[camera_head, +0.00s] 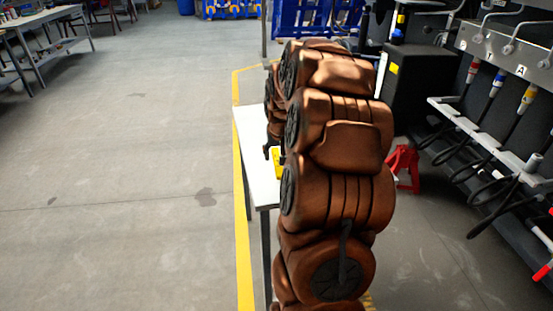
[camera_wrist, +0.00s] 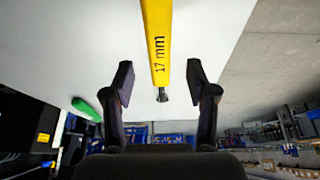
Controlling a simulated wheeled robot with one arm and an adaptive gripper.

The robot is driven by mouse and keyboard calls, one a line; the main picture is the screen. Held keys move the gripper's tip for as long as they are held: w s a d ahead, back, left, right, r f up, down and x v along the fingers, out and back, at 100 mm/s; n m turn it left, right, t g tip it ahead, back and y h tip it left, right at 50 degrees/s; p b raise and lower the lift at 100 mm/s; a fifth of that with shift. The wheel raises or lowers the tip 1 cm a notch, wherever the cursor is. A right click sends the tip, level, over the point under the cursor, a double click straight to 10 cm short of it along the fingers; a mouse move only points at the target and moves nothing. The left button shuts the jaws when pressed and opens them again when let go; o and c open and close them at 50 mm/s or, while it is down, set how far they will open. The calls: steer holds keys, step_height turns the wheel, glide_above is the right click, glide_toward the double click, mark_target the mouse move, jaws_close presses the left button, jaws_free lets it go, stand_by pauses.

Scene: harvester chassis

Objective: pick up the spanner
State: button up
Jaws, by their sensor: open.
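The spanner (camera_wrist: 157,40) is a yellow bar marked "17 mm" with a dark end, on the white table in the wrist view. Its far part runs out of the top of the picture. My gripper (camera_wrist: 160,84) is open, with one dark finger on each side of the spanner's dark end, and nothing is held. I cannot tell how much height separates the fingers from the spanner. In the head view, a small yellow piece (camera_head: 278,163) on the table may be the spanner. My brown arm hides most of the table and gripper there.
The white table (camera_head: 256,130) has an edge beside the yellow floor line. A green object (camera_wrist: 86,108) lies left of my gripper in the wrist view. A red stand (camera_head: 404,166) and a tool rack (camera_head: 500,120) are to the right.

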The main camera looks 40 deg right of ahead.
mark_target(277, 160)
steer(key=shift+x, duration=1.95)
steer(key=shift+f, duration=0.25)
jaws_close()
steer(key=shift+f, duration=0.1)
